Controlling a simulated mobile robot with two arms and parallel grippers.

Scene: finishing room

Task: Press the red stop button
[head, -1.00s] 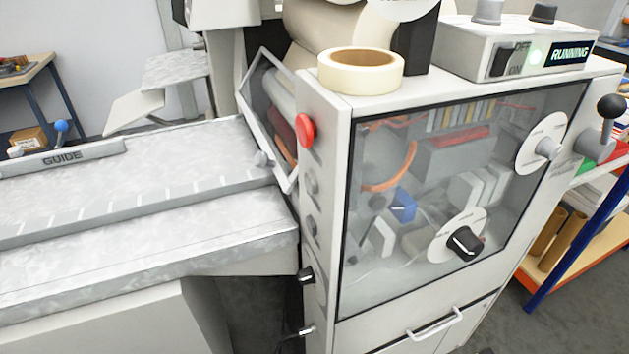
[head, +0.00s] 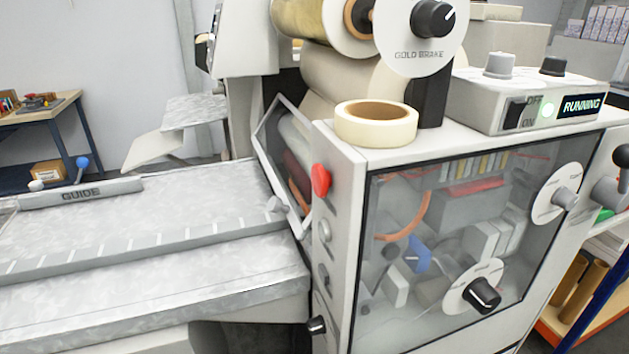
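The red stop button (head: 321,180) is a round red knob on the narrow left side face of the white machine cabinet (head: 343,250), near its top. It sits above several smaller grey and black knobs in a column. Nothing covers it. Neither of my grippers shows in the head view.
A roll of tape (head: 376,130) lies on the cabinet top. A clear tilted guard (head: 284,165) stands left of the button. A metal feed table (head: 140,225) extends left. A GOLD BRAKE dial (head: 421,35) is above. A shelf with brown rolls (head: 582,288) stands at right.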

